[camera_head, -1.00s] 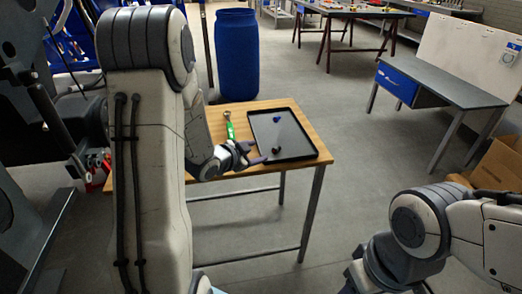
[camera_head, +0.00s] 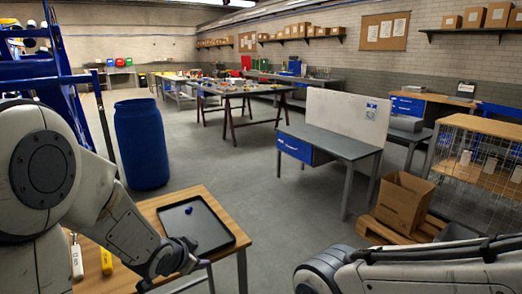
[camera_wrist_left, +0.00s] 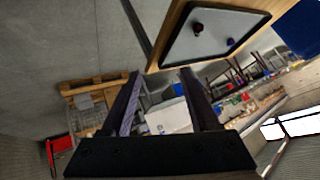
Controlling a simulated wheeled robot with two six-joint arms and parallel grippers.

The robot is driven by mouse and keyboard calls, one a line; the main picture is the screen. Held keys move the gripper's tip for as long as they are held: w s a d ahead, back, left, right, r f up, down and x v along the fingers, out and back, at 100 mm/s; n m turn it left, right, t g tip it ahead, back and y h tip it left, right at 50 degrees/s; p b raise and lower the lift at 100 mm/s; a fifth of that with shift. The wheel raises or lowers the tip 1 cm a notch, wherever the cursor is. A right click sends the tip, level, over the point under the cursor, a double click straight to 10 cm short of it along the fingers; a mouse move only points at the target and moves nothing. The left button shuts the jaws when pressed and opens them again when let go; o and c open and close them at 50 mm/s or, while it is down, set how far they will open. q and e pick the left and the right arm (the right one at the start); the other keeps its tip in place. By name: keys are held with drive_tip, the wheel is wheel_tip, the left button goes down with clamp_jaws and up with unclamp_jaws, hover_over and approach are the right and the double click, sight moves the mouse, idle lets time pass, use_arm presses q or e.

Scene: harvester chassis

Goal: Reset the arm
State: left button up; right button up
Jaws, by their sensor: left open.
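My left arm comes in from the left in the head view, bent over the near wooden table (camera_head: 160,201). Its gripper (camera_head: 190,262) is at the table's front edge, beside the black-rimmed tray (camera_head: 215,210). In the left wrist view, the two fingers of my left gripper (camera_wrist_left: 160,85) stand apart with nothing between them, and the tray (camera_wrist_left: 210,48) is beyond them. My right arm (camera_head: 400,272) crosses the lower right of the head view; its gripper is out of the picture.
A blue object (camera_head: 188,211) lies in the tray; a dark red one (camera_wrist_left: 197,28) shows in the wrist view. White- and yellow-handled tools (camera_head: 106,260) lie left on the table. A blue barrel (camera_head: 141,145) stands behind. A grey desk (camera_head: 335,142) and cardboard box (camera_head: 404,201) are right.

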use_arm(q)
drive_tip(key=s+d+r+g+p, duration=0.2)
drive_tip(key=s+d+r+g, duration=0.1)
drive_tip(key=s, duration=0.6)
drive_tip(key=s+d+r+g+p, duration=0.2)
drive_tip(key=s+d+r+g, duration=0.1)
drive_tip(key=s, duration=0.6)
drive_tip(key=s+d+r+g+p, duration=0.2)
drive_tip(key=s+d+r, duration=0.3)
drive_tip(key=s+d, duration=0.2)
drive_tip(key=s, duration=0.2)
drive_tip(key=shift+s+g, duration=0.4)
